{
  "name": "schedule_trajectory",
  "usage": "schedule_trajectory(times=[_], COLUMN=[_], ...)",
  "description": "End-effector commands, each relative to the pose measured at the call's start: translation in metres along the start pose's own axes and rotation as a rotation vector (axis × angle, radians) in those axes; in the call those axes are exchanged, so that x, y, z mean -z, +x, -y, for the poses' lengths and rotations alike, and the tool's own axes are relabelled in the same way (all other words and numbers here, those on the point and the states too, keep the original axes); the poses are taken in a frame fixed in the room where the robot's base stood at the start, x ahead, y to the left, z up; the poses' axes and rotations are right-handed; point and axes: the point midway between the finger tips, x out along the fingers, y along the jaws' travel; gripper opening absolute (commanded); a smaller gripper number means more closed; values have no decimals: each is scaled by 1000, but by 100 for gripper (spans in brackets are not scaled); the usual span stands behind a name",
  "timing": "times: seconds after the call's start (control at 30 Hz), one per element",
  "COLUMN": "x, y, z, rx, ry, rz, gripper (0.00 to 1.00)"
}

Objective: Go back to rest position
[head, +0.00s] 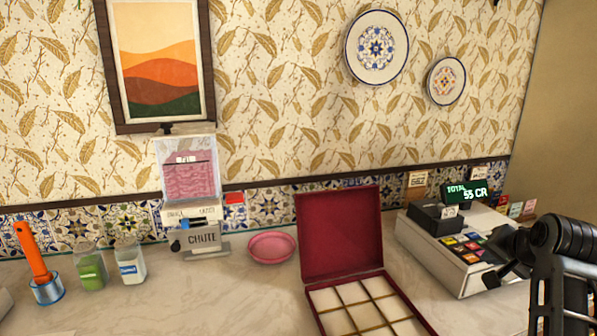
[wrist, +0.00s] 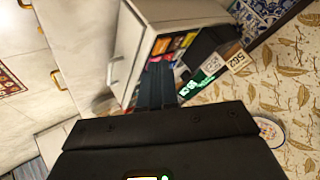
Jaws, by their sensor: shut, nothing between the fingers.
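My gripper (wrist: 157,84) shows in the wrist view as dark fingers closed together with nothing between them. In that view the fingers overlap the side of the white cash register (wrist: 160,18), which appears tilted. I cannot tell the distance between them. In the head view my black arm stands at the right edge, in front of the register (head: 452,270) and hiding part of its right side.
On the pale counter (head: 200,300) stand an open red box (head: 340,235) with empty-looking compartments, a pink dish (head: 271,247), a chute machine (head: 198,241), two jars (head: 90,266) and an orange-handled tool (head: 33,250). Counter space in front of the dish is clear.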

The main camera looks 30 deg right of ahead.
Motion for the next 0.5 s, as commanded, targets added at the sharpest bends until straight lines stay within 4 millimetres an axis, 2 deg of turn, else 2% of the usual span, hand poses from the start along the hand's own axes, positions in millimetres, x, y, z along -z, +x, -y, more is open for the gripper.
schedule_trajectory(times=[0.27, 0.37, 0.5], x=[-47, -71, -117], y=[4, 4, -4], z=[-10, -14, -24], rx=[16, 30, 67], ry=[-123, -187, -313], rz=[-31, -46, -74], gripper=[0, 0, 0])
